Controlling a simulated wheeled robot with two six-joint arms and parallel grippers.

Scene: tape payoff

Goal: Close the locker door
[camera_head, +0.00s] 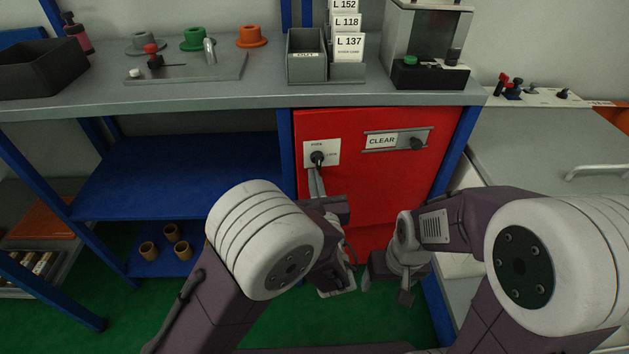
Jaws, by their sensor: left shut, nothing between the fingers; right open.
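The red locker door (375,195) is below the bench, between two blue posts. It looks about flush with its frame; I cannot tell whether it is fully shut. My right gripper (386,286) is open and points down before the door's lower right, which my arms partly hide.
The grey bench top (270,98) runs above the door, with a grey bin (306,68), number cards (348,45) and a clear-topped machine (430,50). Blue shelves (180,175) are open at left. A pale side table (560,140) stands at right.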

